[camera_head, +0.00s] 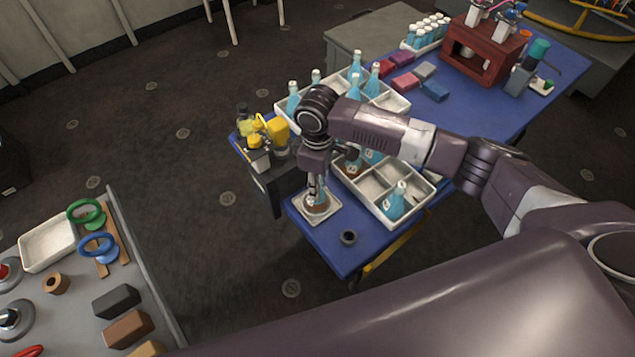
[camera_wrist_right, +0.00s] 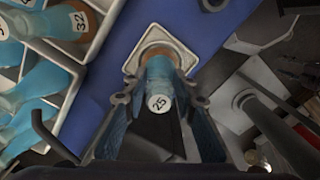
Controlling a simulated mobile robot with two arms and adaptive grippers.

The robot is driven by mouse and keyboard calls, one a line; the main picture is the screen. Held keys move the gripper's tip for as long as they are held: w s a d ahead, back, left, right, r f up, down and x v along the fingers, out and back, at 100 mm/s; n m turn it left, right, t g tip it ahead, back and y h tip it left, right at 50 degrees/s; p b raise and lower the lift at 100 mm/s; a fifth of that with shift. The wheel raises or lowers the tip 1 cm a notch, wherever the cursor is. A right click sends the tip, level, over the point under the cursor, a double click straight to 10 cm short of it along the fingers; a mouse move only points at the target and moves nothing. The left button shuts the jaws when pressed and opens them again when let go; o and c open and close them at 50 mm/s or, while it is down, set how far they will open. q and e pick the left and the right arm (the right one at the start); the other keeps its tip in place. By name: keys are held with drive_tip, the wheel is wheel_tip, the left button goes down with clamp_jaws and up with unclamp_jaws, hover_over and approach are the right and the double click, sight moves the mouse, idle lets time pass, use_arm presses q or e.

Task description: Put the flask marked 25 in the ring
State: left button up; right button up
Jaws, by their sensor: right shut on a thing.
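The flask marked 25 (camera_wrist_right: 159,88) is blue, with a white round label on top. My right gripper (camera_wrist_right: 155,100) is shut on it, with a finger on each side. In the head view the right gripper (camera_head: 317,182) points down at the near left corner of the blue table. The flask (camera_head: 312,197) is upright over a white square plate (camera_head: 304,215). A round brownish ring (camera_wrist_right: 148,48) shows on the plate around the flask's lower end. I cannot tell whether the flask rests in it or hangs just above. My left gripper is not in view.
A white divided tray (camera_head: 410,212) with blue flasks stands close right of the plate. Another tray (camera_head: 392,101) with flasks is behind. Yellow-topped items (camera_head: 262,135) stand left.

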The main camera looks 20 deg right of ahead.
drive_tip(key=shift+f, duration=0.1)
drive_tip(key=o, duration=0.9)
wheel_tip(320, 180, up, 12)
drive_tip(key=shift+r+b, duration=0.15)
drive_tip(key=shift+b, duration=0.65)
